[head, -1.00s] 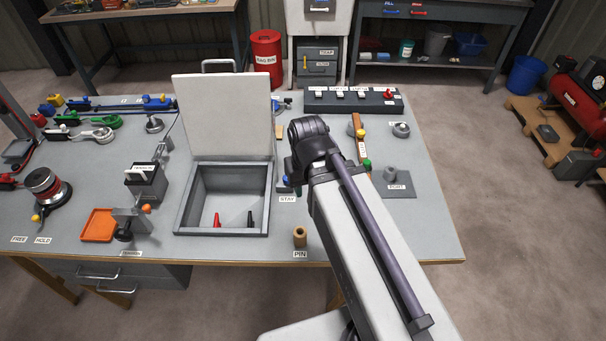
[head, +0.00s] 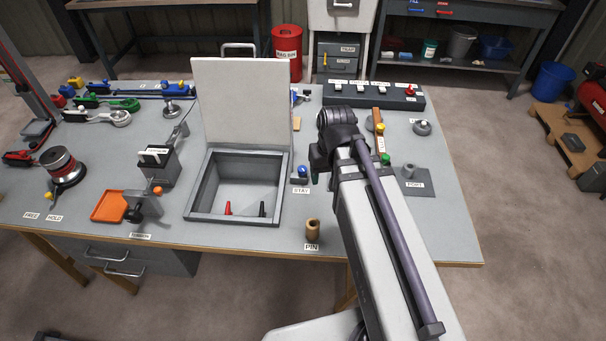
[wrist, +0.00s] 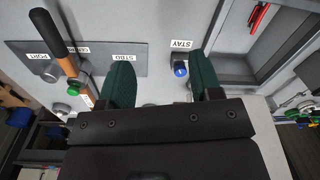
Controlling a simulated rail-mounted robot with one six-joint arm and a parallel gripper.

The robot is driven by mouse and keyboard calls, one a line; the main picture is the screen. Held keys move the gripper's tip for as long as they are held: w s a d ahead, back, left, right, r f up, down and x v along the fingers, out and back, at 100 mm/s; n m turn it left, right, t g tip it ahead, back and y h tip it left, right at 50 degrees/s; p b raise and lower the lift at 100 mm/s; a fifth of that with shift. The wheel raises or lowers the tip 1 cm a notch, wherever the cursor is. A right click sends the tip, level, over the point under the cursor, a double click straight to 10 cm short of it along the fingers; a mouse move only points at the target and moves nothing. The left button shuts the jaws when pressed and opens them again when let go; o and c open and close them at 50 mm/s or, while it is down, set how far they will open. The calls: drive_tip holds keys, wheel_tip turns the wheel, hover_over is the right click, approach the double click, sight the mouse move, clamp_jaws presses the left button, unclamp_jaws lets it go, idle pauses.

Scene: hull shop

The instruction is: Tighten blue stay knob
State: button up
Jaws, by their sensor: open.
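The blue stay knob (head: 303,172) sits on a small grey base just right of the open hatch box, by the STAY label (head: 301,190). In the wrist view the blue knob (wrist: 181,71) shows between the two green fingers, closer to the right finger, with a pale mark on its face. My gripper (wrist: 162,72) is open and empty, fingers apart on either side of the knob's place in the picture. I see no contact with the knob. In the head view my arm hides most of the gripper.
The hatch box (head: 232,219) has its lid (head: 240,105) raised upright, left of the knob. A brown pin (head: 312,231) stands in front. A switch panel (head: 372,95) is behind.

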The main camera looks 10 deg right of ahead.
sight(303, 168)
drive_tip(key=w+d+f+n+t+y+b, duration=0.1)
drive_tip(key=w+f+n+t+y+b, duration=0.2)
drive_tip(key=w+n, duration=1)
drive_tip(key=shift+m+g, duration=0.3)
drive_tip(key=shift+m, duration=0.3)
drive_tip(key=b+x, duration=0.6)
drive_tip(key=x, duration=0.1)
drive_tip(key=d+b+x, duration=0.1)
drive_tip(key=b+x, duration=0.2)
drive_tip(key=x, duration=0.1)
drive_tip(key=shift+w+a+f, duration=0.1)
drive_tip(key=shift+w+f, duration=0.15)
drive_tip(key=shift+f, duration=0.1)
drive_tip(key=shift+w+a+f, duration=0.1)
drive_tip(key=shift+a+f, duration=0.15)
drive_tip(key=shift+r, duration=0.1)
drive_tip(key=c, duration=0.9)
